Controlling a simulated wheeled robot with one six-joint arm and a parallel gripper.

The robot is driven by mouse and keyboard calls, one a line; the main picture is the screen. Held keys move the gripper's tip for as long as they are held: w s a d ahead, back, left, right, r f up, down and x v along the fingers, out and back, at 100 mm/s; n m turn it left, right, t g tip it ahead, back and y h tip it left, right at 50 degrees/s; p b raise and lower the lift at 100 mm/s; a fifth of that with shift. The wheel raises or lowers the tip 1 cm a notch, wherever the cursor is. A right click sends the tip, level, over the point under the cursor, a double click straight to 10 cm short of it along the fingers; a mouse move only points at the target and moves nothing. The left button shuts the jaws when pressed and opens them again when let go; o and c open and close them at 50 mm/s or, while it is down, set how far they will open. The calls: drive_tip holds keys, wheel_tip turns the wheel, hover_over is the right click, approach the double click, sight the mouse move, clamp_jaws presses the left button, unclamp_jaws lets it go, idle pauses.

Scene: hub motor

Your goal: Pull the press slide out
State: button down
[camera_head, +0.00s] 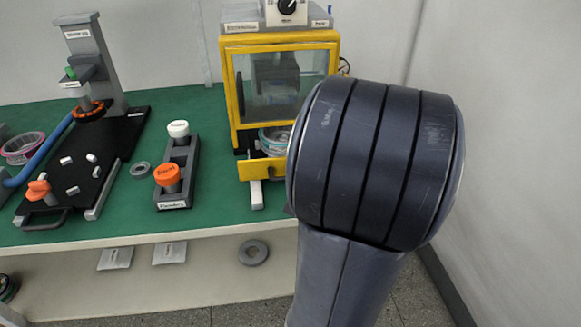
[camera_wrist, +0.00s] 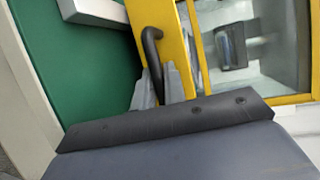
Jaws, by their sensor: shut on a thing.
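The press (camera_head: 333,48) is a yellow-framed box with a clear window at the back right of the green bench. The slide's yellow front plate (camera_head: 262,168) stands low at its front, with a round clear dish (camera_head: 275,140) behind it. My arm covers the right part. In the wrist view the yellow front plate (camera_wrist: 166,18) carries a curved black handle (camera_wrist: 150,45). My gripper (camera_wrist: 160,82) is shut on the handle's near end, its grey fingers on either side. In the head view my gripper is hidden behind my arm.
A black holder with a white cap (camera_head: 178,129) and an orange cap (camera_head: 167,174) stands left of the press. A grey stand (camera_head: 98,60) and a black tray (camera_head: 110,140) are further left. A wall is at the right.

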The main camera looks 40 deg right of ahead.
drive_tip(key=shift+s+a, duration=0.6)
drive_tip(key=shift+s, duration=0.35)
drive_tip(key=shift+s+a, duration=0.55)
drive_tip(key=shift+s, duration=0.35)
drive_tip(key=c, duration=1.5)
unclamp_jaws()
drive_tip(key=shift+v, duration=0.9)
drive_tip(key=shift+p+v, duration=0.45)
drive_tip(key=shift+v, duration=4.05)
drive_tip(key=shift+w, duration=0.1)
